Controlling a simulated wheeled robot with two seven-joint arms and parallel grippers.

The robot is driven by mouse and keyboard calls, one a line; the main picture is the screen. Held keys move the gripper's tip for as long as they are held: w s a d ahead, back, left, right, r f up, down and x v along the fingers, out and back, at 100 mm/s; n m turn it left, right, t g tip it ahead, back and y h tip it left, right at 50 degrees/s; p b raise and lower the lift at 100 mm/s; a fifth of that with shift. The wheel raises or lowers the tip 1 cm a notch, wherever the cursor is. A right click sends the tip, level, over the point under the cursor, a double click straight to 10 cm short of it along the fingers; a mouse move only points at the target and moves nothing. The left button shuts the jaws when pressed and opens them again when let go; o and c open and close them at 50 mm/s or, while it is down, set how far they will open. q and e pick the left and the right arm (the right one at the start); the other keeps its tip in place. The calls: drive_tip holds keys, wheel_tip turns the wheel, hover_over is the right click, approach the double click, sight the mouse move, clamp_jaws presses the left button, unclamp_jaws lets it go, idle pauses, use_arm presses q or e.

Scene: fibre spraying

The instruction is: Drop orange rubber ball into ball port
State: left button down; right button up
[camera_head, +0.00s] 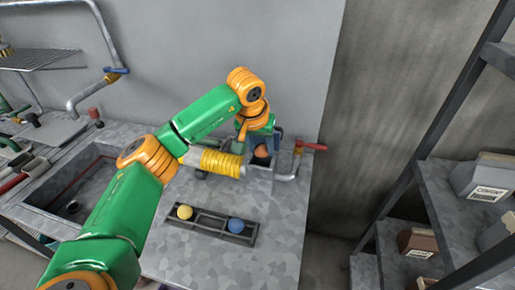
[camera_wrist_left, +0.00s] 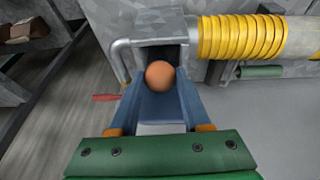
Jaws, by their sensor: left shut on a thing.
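My left gripper (camera_head: 264,146) reaches over the back of the metal counter, with its blue fingers shut on the orange rubber ball (camera_head: 261,152). In the left wrist view the orange ball (camera_wrist_left: 160,74) sits between the fingertips of the left gripper (camera_wrist_left: 160,82). The ball port appears to be the grey, square-edged opening (camera_wrist_left: 163,41) at the end of the yellow ribbed hose. The ball is in front of this opening in that view; I cannot tell whether it is inside the rim. My right gripper is not in view.
A black rack (camera_head: 211,224) on the counter holds a yellow ball (camera_head: 184,212) and a blue ball (camera_head: 235,225). The yellow ribbed hose (camera_head: 213,161) lies beside the port. A pipe with a red handle (camera_head: 311,146) stands to the right. A sink (camera_head: 84,188) is at the left.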

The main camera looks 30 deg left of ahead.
use_arm(q)
drive_tip(key=shift+a, duration=0.1)
drive_tip(key=shift+c, duration=1.4)
unclamp_jaws()
drive_tip(key=b+v, duration=0.1)
drive_tip(key=v, duration=0.6)
